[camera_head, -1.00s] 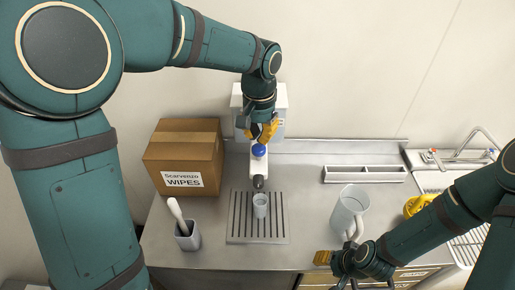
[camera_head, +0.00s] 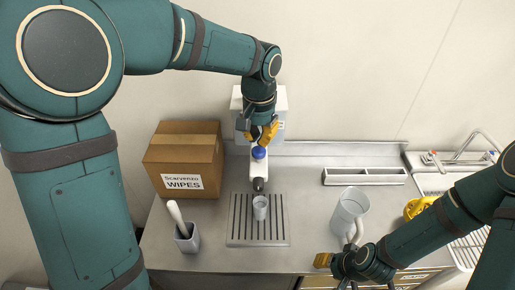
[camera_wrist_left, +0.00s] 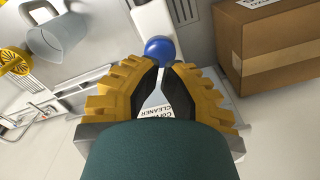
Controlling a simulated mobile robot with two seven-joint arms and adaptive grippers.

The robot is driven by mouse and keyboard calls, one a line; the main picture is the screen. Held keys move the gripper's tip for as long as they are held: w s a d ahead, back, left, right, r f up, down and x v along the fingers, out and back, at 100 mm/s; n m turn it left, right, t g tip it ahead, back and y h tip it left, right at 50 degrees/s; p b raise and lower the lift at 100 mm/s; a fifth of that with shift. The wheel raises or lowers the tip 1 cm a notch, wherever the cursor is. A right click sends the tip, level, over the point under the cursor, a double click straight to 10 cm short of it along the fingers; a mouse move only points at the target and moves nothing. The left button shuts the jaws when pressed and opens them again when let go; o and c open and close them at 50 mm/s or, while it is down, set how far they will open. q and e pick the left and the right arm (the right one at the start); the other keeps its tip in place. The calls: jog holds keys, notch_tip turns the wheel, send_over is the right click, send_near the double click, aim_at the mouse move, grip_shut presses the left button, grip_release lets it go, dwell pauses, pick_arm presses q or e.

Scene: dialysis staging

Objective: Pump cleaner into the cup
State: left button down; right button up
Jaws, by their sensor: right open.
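The white pump dispenser (camera_head: 258,168) has a blue knob (camera_head: 259,153) and a dark spout over the drip grate. The clear cup (camera_head: 260,205) stands upright on the grate, under the spout. My left gripper (camera_head: 266,134) is above and behind the knob, fingers pointing down. In the left wrist view its fingertips (camera_wrist_left: 165,68) meet right at the blue knob (camera_wrist_left: 160,50); I cannot tell whether they touch it. A label reading CLEANER (camera_wrist_left: 157,113) shows between the fingers. My right gripper (camera_head: 335,264) is open and empty at the counter's front edge. The liquid level in the cup is unclear.
A cardboard wipes box (camera_head: 184,148) stands left of the dispenser. A holder with a white-handled brush (camera_head: 187,240) is in front of it. A clear jug (camera_head: 349,212) stands near my right gripper. The drip grate (camera_head: 237,238) has bare room around the cup.

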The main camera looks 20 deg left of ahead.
aim_at(259, 153)
pick_arm(q)
jog(key=shift+f, duration=0.3)
pick_arm(e)
jog(key=shift+f, duration=0.2)
pick_arm(q)
jog(key=shift+f+b, duration=0.35)
jog(key=shift+b, duration=0.1)
pick_arm(e)
jog(key=shift+f, duration=0.2)
pick_arm(q)
jog(key=shift+f+b, duration=0.4)
jog(key=shift+f, duration=0.3)
pick_arm(e)
jog(key=shift+f, duration=0.45)
